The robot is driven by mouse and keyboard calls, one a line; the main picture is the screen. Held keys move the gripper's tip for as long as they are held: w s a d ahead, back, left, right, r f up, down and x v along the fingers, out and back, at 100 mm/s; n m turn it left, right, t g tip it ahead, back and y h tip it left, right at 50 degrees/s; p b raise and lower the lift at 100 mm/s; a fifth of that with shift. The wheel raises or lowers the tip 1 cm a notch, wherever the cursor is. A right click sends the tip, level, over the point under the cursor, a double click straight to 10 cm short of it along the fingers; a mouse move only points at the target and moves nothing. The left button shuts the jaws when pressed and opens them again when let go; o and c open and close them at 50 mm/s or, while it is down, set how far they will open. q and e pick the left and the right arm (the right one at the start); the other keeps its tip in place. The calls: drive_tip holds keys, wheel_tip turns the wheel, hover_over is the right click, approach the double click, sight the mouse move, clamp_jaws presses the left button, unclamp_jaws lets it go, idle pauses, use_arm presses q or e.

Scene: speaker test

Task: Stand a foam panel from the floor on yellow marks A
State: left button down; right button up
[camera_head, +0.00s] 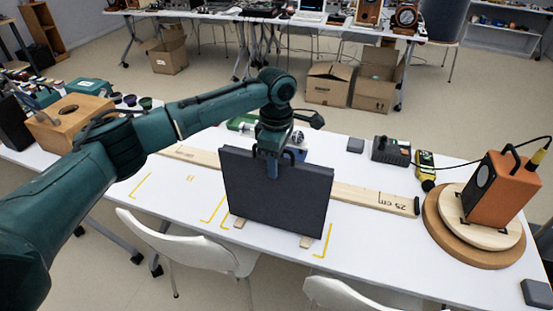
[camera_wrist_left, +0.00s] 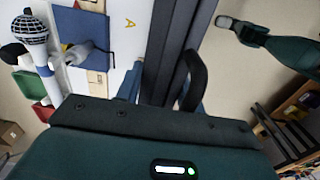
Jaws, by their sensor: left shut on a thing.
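A dark grey foam panel (camera_head: 277,200) is upright over the near edge area of the white table, with two small wooden feet under it. My left gripper (camera_head: 272,170) is shut on its top edge, and the panel also shows between the fingers in the left wrist view (camera_wrist_left: 172,45). The yellow corner marks (camera_head: 325,243) show beside the panel's lower right and lower left. A yellow letter A (camera_wrist_left: 130,23) shows on the table beside the panel in the wrist view; the panel hides it in the head view. I cannot tell whether the feet touch the table. My right gripper is out of view.
Other yellow marks (camera_head: 141,186) lie on clear table to the left. A wooden board marked 25 cm (camera_head: 375,198) runs behind the panel. An orange speaker (camera_head: 497,190) stands on a round wooden turntable (camera_head: 440,238) at right. White chairs (camera_head: 180,250) stand in front.

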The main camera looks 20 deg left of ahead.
use_arm(q)
drive_tip(key=c, duration=0.9)
unclamp_jaws()
wheel_tip(320, 180, up, 12)
drive_tip(key=shift+r+b, duration=0.1)
drive_tip(key=shift+b, duration=0.4)
